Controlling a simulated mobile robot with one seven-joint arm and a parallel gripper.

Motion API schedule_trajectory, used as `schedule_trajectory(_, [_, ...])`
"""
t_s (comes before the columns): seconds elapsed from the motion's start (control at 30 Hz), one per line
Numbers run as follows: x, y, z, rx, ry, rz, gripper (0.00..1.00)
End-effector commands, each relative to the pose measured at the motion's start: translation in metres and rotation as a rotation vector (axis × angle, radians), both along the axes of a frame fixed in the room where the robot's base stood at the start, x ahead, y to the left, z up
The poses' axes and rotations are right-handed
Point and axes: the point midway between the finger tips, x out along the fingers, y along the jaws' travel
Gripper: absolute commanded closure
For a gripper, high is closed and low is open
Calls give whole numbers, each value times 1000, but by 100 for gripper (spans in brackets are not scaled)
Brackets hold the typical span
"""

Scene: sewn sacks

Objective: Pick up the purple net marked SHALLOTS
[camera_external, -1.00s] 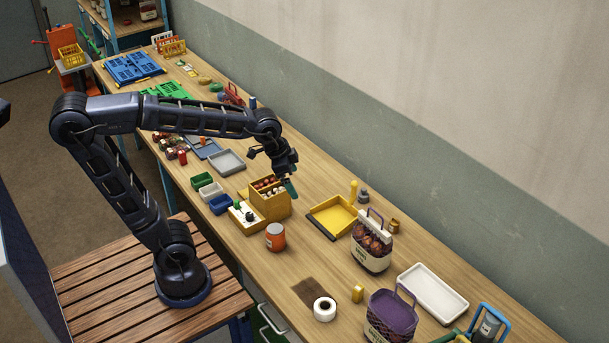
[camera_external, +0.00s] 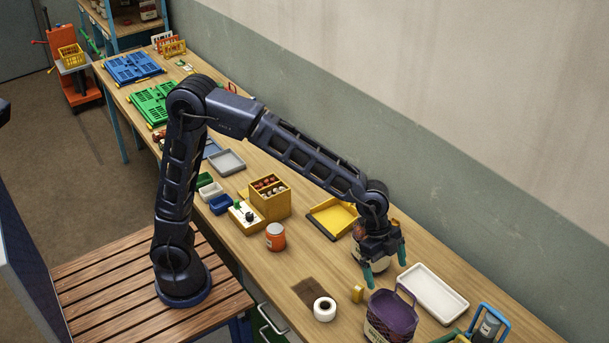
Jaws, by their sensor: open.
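The purple net (camera_external: 391,316) stands near the front right of the bench, with a purple handle on top and a pale label low on its side. The label's words are too small to read. My gripper (camera_external: 386,272) is open and empty, its green-tipped fingers pointing down above and just behind the purple net, apart from its handle as far as I can tell. A second sack (camera_external: 358,255), brownish with a pale lower part, stands behind my gripper and is largely hidden by it.
A white tray (camera_external: 433,292) lies right of my gripper. A yellow tray (camera_external: 333,217) is behind to the left. A white tape roll (camera_external: 324,309) and a small yellow block (camera_external: 357,293) sit left of the net. A blue-framed holder (camera_external: 489,324) stands at the right.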

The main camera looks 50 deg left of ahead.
Motion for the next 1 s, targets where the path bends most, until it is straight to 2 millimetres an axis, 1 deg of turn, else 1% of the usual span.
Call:
schedule_trajectory(0.03, [-2,-7,-3,-2,3,-15,0])
schedule_trajectory(0.1, [-4,-13,-5,-5,5,-28,0])
schedule_trajectory(0.27, [-4,-19,-14,-7,5,-32,0])
schedule_trajectory(0.53, [-4,-32,-49,-6,5,-31,0])
schedule_trajectory(0.77, [-4,-37,-61,-7,4,-31,0])
schedule_trajectory(0.87, [-5,-40,-71,-6,5,-31,0])
schedule_trajectory(1.0, [-6,-47,-89,-5,5,-31,0])
